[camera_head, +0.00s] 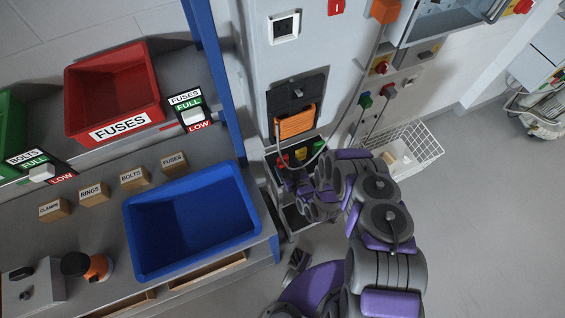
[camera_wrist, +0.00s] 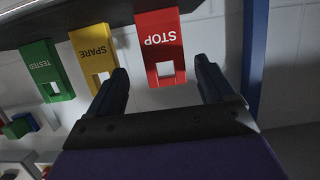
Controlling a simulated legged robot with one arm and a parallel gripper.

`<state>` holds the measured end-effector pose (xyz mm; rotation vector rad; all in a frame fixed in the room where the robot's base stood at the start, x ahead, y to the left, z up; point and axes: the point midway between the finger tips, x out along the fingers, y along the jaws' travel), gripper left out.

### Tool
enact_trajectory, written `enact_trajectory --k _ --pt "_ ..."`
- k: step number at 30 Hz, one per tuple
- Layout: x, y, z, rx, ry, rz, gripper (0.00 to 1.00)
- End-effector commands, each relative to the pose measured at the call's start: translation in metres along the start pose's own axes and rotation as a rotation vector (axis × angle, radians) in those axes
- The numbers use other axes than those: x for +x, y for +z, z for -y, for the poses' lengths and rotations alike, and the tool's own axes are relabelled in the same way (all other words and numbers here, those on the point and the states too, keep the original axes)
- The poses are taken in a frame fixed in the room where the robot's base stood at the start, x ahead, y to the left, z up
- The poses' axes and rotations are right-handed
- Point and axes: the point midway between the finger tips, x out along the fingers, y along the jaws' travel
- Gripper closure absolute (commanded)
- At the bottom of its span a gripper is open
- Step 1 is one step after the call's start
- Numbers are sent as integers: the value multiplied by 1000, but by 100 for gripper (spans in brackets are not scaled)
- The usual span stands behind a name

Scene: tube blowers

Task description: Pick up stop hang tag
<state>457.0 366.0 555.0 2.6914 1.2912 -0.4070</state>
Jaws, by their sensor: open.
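The red STOP hang tag (camera_wrist: 161,45) hangs at the top middle of the wrist view, its lettering upside down and a square cut-out near its free end. My gripper (camera_wrist: 162,72) is open, with one dark finger on each side of the tag's free end; I cannot tell whether either finger touches it. In the head view my gripper (camera_head: 290,184) is at the cabinet's lower shelf, by the small coloured tags; the red tag (camera_head: 284,160) shows there only small and partly hidden.
A blue post (camera_wrist: 255,50) stands at the right. In the head view, a blue bin (camera_head: 250,238) is left of my arm and a white wire basket (camera_head: 425,150) right.

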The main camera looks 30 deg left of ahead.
Motion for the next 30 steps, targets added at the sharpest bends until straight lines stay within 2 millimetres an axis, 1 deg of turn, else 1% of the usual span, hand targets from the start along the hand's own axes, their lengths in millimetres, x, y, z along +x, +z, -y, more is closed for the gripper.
enact_trajectory --k 6,10,12,18,30 --pt "28 8 6 -2 -3 0 17" --pt "45 6 6 -3 -2 -2 17" --pt "48 6 6 -2 -2 2 17" --pt "48 6 5 -1 -2 3 17" --pt "48 6 5 -1 -2 2 55"
